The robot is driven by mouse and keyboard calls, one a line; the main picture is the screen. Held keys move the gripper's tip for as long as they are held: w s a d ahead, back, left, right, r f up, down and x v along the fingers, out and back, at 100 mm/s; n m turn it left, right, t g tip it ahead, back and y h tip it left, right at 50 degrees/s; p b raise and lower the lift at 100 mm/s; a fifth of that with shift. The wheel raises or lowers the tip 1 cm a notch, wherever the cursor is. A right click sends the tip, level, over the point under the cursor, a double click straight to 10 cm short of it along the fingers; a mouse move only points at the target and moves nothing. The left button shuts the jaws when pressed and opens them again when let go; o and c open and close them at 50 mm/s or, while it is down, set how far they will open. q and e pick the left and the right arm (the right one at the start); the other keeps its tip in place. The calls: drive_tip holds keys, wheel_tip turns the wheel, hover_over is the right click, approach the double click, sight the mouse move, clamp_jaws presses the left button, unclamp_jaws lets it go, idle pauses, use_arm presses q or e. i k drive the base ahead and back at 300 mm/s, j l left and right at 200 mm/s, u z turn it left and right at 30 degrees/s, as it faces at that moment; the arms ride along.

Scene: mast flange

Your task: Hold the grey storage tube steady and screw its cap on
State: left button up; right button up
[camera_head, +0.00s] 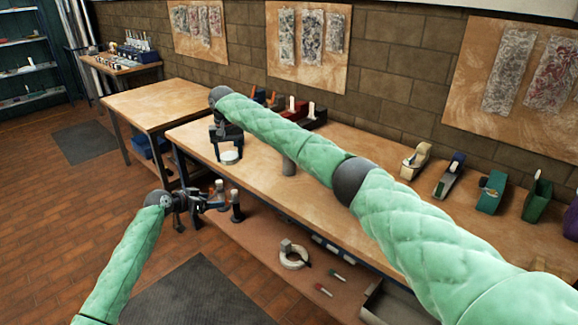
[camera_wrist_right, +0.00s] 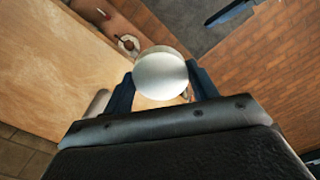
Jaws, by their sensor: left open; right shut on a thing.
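In the right wrist view the cap (camera_wrist_right: 160,74) shows as a disc between the two fingers. My left gripper (camera_head: 214,201) is open and empty in front of the bench, lower than its top, away from the tube.
Two dark upright items (camera_head: 237,206) stand by my left gripper. A pale ring-shaped thing (camera_head: 293,256) lies on the lower shelf. Tape dispensers (camera_head: 416,160) and other items line the back of the bench top (camera_head: 330,195). Its middle is mostly clear.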

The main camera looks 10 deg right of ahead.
sight(288, 165)
drive_tip(key=i+l, duration=0.2)
drive_tip(key=l, duration=0.2)
drive_tip(key=i+l, duration=0.2)
drive_tip(key=l, duration=0.2)
drive_tip(key=i+l, duration=0.2)
drive_tip(key=l, duration=0.2)
